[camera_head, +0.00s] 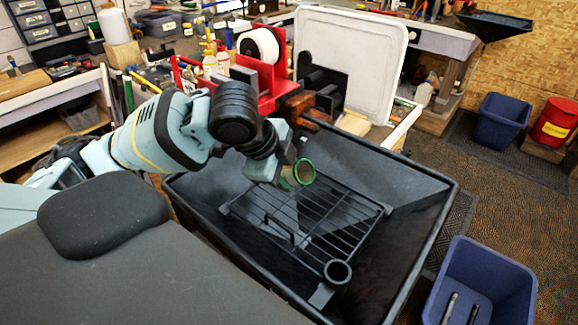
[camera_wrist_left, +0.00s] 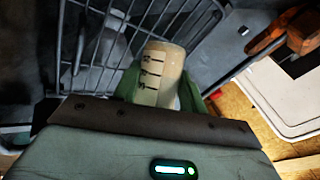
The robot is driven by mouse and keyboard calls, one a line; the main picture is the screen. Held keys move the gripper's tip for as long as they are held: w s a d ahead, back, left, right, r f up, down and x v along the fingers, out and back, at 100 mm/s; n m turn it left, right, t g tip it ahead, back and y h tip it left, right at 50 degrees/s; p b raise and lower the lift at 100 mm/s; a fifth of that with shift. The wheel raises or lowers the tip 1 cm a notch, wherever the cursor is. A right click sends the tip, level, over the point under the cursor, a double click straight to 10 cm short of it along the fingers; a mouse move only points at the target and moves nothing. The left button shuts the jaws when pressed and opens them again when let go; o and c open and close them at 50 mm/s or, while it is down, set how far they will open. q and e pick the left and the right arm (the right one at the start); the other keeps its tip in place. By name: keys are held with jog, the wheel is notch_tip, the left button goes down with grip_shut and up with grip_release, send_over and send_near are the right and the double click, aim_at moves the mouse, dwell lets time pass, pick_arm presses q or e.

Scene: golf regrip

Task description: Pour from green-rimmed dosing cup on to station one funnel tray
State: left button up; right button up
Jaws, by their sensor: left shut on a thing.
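The green-rimmed dosing cup (camera_head: 300,173) is held at the end of my left arm, over the back left part of the black funnel tray (camera_head: 412,182). In the left wrist view the cup (camera_wrist_left: 160,75) is translucent with dark graduation marks and sits between green fingers. My left gripper (camera_head: 285,178) is shut on it. The cup looks tilted, with its green rim facing right in the head view. I cannot tell whether anything is in it or flowing out. A wire rack (camera_head: 310,215) lies inside the tray below the cup. My right gripper is not in view.
A black ring-shaped holder (camera_head: 338,272) stands at the tray's front. A blue bin (camera_head: 485,285) with dark grips stands to the right. Behind the tray are a wooden-jawed vise (camera_head: 303,105), a white panel (camera_head: 350,60) and a red stand (camera_head: 262,75).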

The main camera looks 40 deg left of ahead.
pick_arm(q)
jog(key=shift+r+y+p, duration=0.4)
jog(key=shift+r+y, duration=0.1)
jog(key=shift+y, duration=0.1)
jog(key=shift+f, duration=0.2)
jog(key=shift+r+m+y, duration=0.1)
jog(key=shift+m+y, duration=0.2)
jog(key=shift+a+y, duration=0.1)
jog(key=shift+y, duration=0.2)
jog(key=shift+y, duration=0.3)
jog(key=shift+m+t+y, duration=0.3)
jog(key=shift+y, duration=0.2)
dwell(0.7)
dwell(0.5)
dwell(0.3)
